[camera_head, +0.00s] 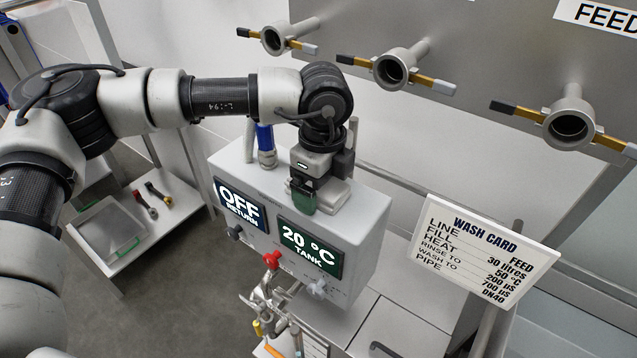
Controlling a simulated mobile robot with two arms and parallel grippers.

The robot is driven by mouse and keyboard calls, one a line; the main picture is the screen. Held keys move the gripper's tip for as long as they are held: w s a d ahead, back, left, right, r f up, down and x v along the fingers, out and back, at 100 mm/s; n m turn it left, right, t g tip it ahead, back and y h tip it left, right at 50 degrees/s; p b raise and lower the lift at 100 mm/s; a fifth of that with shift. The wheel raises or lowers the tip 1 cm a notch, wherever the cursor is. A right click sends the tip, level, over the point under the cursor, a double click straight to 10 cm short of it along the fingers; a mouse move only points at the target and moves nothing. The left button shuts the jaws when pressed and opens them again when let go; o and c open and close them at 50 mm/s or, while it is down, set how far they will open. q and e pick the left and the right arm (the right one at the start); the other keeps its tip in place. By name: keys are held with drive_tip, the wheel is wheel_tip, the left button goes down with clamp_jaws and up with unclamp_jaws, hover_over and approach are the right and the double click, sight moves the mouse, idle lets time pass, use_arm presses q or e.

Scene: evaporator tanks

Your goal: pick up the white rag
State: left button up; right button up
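My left gripper (316,190) points down onto the top of the grey control box (360,235). A small dark green piece (302,199) shows at its front. A pale grey-white patch (336,196) lies right beside and under the gripper; it may be the white rag, but I cannot tell it from the gripper parts. Whether the fingers are open or shut is hidden by the gripper's own body. My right gripper is not in view.
The box carries OFF (241,204) and 20 °C (310,249) displays, with valves (270,300) below. A wash card (483,248) stands right. Three pipe ports (397,68) with clamp handles stick out behind. A low shelf (160,222) with a tray (110,230) and tools stands left.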

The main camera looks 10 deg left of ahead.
use_arm(q)
drive_tip(key=c, duration=0.8)
drive_tip(key=shift+r, duration=0.1)
drive_tip(key=shift+r+b, duration=0.5)
drive_tip(key=shift+r, duration=0.05)
wheel_tip(320, 180, up, 2)
drive_tip(key=shift+r+b, duration=0.25)
drive_tip(key=shift+b, duration=0.6)
drive_tip(key=shift+s+d+r+b, duration=0.35)
drive_tip(key=shift+d+r+b, duration=0.25)
drive_tip(key=shift+d+r, duration=1)
drive_tip(key=shift+s+d+r+b, duration=0.3)
drive_tip(key=shift+d+r+b, duration=0.45)
drive_tip(key=shift+d, duration=1.5)
drive_tip(key=shift+s+d+r+b, duration=0.45)
drive_tip(key=shift+d+r, duration=0.85)
drive_tip(key=shift+d, duration=0.65)
